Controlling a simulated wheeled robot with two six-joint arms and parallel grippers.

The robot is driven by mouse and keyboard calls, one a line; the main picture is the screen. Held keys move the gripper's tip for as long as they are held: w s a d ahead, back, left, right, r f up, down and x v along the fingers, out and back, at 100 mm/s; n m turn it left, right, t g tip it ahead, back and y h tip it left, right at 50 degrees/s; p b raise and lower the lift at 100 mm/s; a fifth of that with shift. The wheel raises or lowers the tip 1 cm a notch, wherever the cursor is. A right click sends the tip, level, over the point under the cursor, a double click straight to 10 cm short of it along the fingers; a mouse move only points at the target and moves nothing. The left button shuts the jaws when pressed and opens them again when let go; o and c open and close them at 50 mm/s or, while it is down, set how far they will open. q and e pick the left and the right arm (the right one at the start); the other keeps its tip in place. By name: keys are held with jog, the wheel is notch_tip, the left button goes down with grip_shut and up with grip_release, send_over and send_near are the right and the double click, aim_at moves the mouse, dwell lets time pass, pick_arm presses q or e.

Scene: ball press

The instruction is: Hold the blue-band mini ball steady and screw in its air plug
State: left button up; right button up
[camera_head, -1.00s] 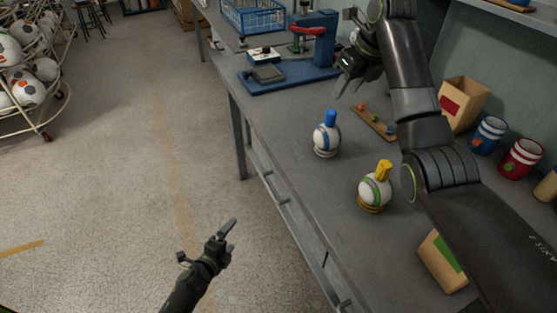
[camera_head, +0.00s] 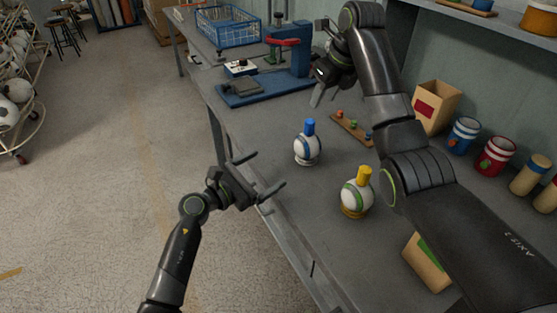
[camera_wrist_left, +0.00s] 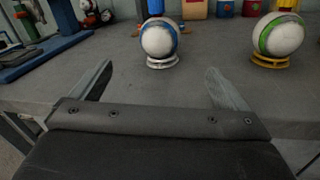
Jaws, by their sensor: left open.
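The blue-band mini ball (camera_head: 307,152) is white and sits on a small ring stand on the grey bench, with a blue plug (camera_head: 309,127) standing upright on top. In the left wrist view the ball (camera_wrist_left: 158,38) is beyond the fingers, between them and apart from them. My left gripper (camera_head: 262,174) is open and empty, at the bench's front edge to the left of the ball. My right gripper (camera_head: 320,62) is over the bench behind the ball, near the blue press; its fingers are partly seen and its hold is unclear.
A green-band ball (camera_head: 357,197) with a yellow plug stands nearer on a yellow ring. A wooden strip with small coloured pegs (camera_head: 352,127) lies behind. A blue press (camera_head: 290,65), wire basket (camera_head: 228,22), carton (camera_head: 437,105) and cups (camera_head: 463,135) stand further back.

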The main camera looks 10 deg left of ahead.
aim_at(309, 144)
pick_arm(q)
jog(key=x, duration=1.7)
